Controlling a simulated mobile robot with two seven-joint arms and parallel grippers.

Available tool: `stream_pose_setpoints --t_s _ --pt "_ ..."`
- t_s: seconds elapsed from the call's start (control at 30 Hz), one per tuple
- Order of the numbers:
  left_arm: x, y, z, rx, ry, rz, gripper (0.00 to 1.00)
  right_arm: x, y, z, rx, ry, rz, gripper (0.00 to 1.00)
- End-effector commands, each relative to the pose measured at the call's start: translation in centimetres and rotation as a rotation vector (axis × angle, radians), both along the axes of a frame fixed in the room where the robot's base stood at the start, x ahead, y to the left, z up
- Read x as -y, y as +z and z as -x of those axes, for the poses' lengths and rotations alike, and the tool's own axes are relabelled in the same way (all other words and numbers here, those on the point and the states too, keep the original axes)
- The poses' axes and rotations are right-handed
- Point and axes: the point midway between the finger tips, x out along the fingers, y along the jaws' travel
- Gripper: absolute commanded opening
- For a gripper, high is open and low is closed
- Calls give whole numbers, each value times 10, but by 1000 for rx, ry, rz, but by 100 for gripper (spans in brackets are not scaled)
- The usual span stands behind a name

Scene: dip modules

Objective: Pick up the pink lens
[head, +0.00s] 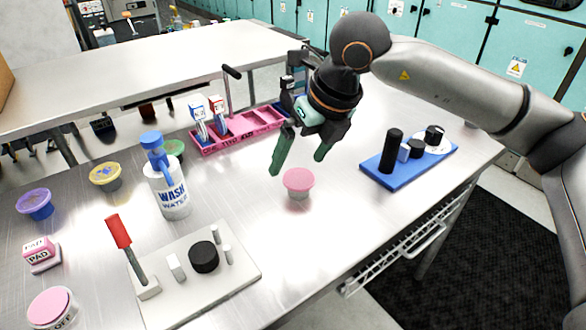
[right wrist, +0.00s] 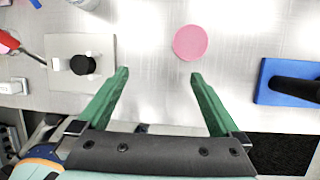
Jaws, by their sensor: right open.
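A round pink-topped piece (head: 298,180), which looks like the pink lens, stands alone on the steel table near the middle of the head view. It also shows as a flat pink disc in the right wrist view (right wrist: 190,42). My right gripper (head: 298,164) is open and empty, with green fingers pointing down above and just behind it. In the right wrist view the gripper (right wrist: 159,73) shows its fingers spread, with the disc beyond the right fingertip, not between them. A second pink-topped piece (head: 50,307) stands at the lower left. My left gripper is not in view.
A white plate (head: 215,285) with a red-handled lever and black knob lies front left. A wash bottle (head: 168,190) and coloured cups stand left. A pink tray (head: 240,128) is behind. A blue board (head: 430,170) with black cylinders is right. The table around the pink piece is clear.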

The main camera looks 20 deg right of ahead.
Motion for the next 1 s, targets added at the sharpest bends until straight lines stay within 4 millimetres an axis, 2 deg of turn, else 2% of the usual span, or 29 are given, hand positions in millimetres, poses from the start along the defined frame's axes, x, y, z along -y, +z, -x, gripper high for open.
stream_pose_setpoints --t_s 0.03,0.1,0.23,0.5,0.77,1.0 --pt "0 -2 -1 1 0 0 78 13 8 -5 31 -33 42 100" --pt "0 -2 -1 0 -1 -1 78 26 15 -9 56 -70 82 100" --pt "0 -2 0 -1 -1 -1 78 35 13 -15 73 -98 116 100" --pt "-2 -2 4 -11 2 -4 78 31 -31 -33 72 -97 114 100" --pt "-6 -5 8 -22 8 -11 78 28 -52 -40 73 -94 113 100" --pt "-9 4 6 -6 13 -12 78 25 -85 -48 72 -95 113 100"
